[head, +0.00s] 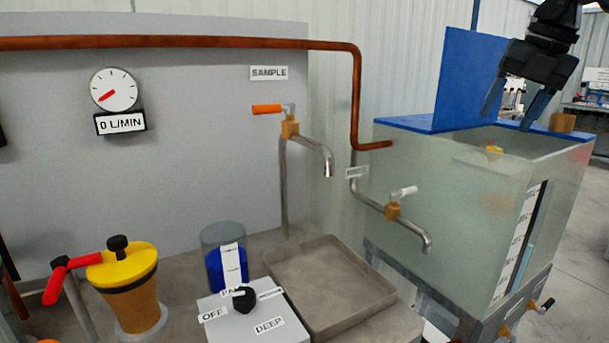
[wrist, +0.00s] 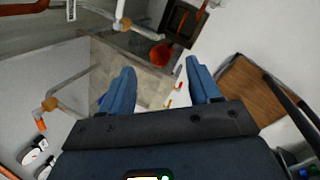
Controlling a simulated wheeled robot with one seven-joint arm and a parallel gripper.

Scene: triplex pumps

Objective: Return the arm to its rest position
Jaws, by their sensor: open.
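My gripper (head: 509,108) is at the upper right of the head view, above the open top of the translucent tank (head: 450,190). Its two blue fingers point down and are apart, with nothing between them. An orange-red round object (wrist: 160,54) lies beyond and between the fingertips in the wrist view.
A blue lid panel (head: 470,75) stands upright at the tank's back edge, close left of my gripper. A grey tray (head: 330,290) sits on the bench. Open floor (head: 585,230) lies right.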

